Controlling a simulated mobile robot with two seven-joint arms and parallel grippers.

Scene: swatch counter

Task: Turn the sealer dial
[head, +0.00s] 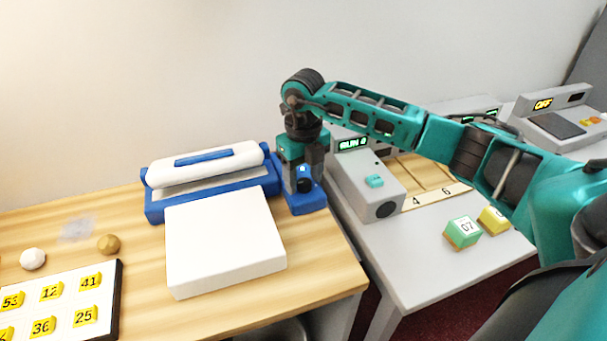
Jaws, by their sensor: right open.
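The blue sealer (212,205) with a white padded top bar (205,162) stands at the back right of the wooden counter. At its right end is a blue control box (310,204) with a small round dark dial (304,185) and a small light spot above it. My right gripper (303,172) points down over this box, its dark fingers apart at the dial. I cannot tell whether they touch the dial; the fingers partly hide the box. My left gripper is not in view.
A white slab (225,243) lies in front of the sealer. A board of numbered yellow tags (100,310) and two balls are at left. On the grey table, a grey machine (362,186) stands close at right, near a green numbered cube (461,232) and a yellow one (494,220).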

